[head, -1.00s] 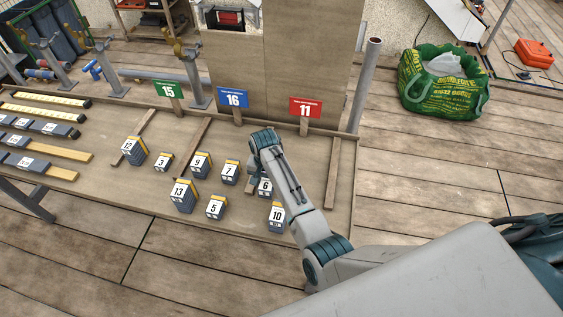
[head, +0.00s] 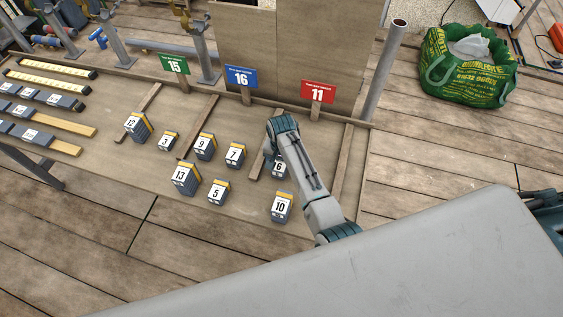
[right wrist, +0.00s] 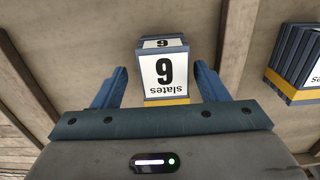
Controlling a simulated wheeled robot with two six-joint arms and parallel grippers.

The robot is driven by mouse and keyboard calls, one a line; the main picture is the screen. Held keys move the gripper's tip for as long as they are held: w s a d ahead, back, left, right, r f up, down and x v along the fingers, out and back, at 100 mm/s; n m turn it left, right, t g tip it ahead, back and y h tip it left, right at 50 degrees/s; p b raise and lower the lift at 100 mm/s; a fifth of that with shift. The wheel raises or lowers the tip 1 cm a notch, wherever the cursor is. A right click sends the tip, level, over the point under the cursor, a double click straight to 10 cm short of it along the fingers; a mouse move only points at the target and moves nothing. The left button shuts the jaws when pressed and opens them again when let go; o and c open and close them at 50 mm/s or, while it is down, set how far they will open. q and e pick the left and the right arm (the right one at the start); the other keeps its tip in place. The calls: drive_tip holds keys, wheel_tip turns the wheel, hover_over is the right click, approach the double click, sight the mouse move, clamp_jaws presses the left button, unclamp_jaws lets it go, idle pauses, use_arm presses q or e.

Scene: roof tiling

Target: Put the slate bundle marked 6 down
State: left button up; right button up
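The slate bundle marked 6 (head: 279,170) is a small dark block with a white label, partly hidden by my right arm in the head view. It stands on the wooden board, just right of a timber strip (head: 258,163), behind the bundle marked 10 (head: 281,207). In the right wrist view, bundle 6 (right wrist: 165,72) is between the two blue fingers of my right gripper (right wrist: 160,85), with narrow gaps on both sides. The fingers look apart from it. In the head view the right fingertips are hidden behind the arm. My left gripper is not in view.
Bundles 7 (head: 235,154), 9 (head: 205,147), 5 (head: 217,193), 13 (head: 184,179), 3 (head: 168,141) and 12 (head: 137,127) stand to the left. Signs 15 (head: 174,64), 16 (head: 241,77) and red 11 (head: 318,92) line the back edge. Bare board lies right of my arm.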

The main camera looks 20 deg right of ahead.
sight(281, 164)
drive_tip(key=shift+s+r, duration=0.1)
drive_tip(key=shift+a, duration=0.1)
drive_tip(key=shift+w+r, duration=0.25)
drive_tip(key=shift+r, duration=0.05)
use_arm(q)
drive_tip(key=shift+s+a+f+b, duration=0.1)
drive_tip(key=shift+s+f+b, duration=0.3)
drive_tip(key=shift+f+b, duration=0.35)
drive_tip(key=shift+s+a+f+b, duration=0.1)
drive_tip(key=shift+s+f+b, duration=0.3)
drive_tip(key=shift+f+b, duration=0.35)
use_arm(e)
wheel_tip(281, 164, up, 11)
drive_tip(key=shift+r, duration=0.15)
